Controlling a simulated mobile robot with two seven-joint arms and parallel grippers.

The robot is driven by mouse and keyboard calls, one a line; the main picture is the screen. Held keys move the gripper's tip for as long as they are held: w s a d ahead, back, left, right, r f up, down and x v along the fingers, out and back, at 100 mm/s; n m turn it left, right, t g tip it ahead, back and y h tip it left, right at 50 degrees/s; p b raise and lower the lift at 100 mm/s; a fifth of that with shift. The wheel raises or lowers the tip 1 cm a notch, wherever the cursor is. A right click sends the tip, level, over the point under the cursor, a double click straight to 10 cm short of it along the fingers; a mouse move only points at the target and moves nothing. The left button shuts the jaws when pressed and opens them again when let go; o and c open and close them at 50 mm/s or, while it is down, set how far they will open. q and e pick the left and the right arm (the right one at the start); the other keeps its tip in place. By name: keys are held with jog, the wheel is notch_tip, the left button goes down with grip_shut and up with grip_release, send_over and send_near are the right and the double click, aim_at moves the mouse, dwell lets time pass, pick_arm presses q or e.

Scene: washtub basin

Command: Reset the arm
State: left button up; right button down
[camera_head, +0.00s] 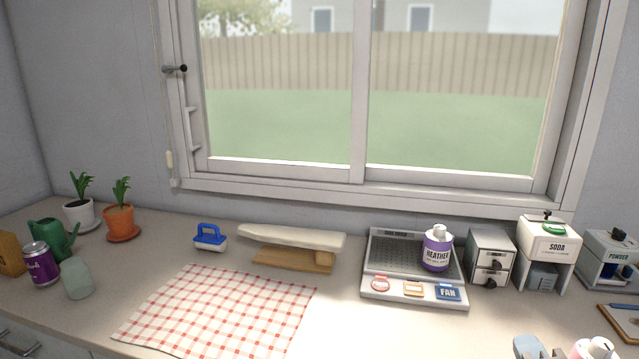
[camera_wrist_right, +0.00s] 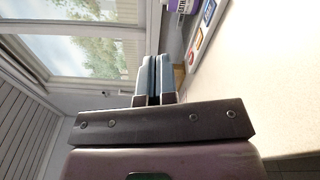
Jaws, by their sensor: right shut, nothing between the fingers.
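My right gripper (camera_head: 530,346) shows only in part at the bottom right edge of the head view, above the front of the counter. In the right wrist view its two blue-grey fingers (camera_wrist_right: 153,78) lie together, shut with nothing between them. The purple bottle labelled HEATHER (camera_head: 437,249) stands upright on the grey tray unit (camera_head: 392,262), well apart from the gripper. My left gripper is in neither view.
A checkered cloth (camera_head: 222,312) lies at the front. A blue-handled brush (camera_head: 210,237), an ironing board (camera_head: 292,238), a drawer box (camera_head: 490,257) and a SODA dispenser (camera_head: 547,252) stand behind. A pink-and-white object (camera_head: 594,348) is cut off at bottom right.

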jog(key=s+f+m+g+h, duration=0.2)
jog(key=s+f+m+g, duration=0.5)
jog(key=s+f+m, duration=0.3)
jog(key=s+a+f+m+g+y, duration=0.2)
jog(key=s+f+m+g, duration=0.25)
jog(key=s, duration=0.25)
jog(key=s+a+f+m+g+y, duration=0.2)
jog(key=s+a+f+m+g, duration=0.15)
jog(key=s+m, duration=0.2)
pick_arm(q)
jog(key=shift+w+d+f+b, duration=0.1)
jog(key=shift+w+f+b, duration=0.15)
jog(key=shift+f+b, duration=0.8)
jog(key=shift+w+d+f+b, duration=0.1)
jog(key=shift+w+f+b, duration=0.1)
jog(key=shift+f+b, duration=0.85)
pick_arm(e)
jog(key=w+f+n+t, duration=0.1)
jog(key=w+f+t, duration=0.2)
jog(key=f, duration=0.4)
jog(key=w+f+t, duration=0.4)
jog(key=f+t, duration=0.1)
jog(key=f, duration=0.2)
jog(key=shift+d+f+n+y+b, duration=0.3)
jog(key=shift+n+y, duration=0.1)
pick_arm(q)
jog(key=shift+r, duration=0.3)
pick_arm(e)
jog(key=shift+w, duration=0.1)
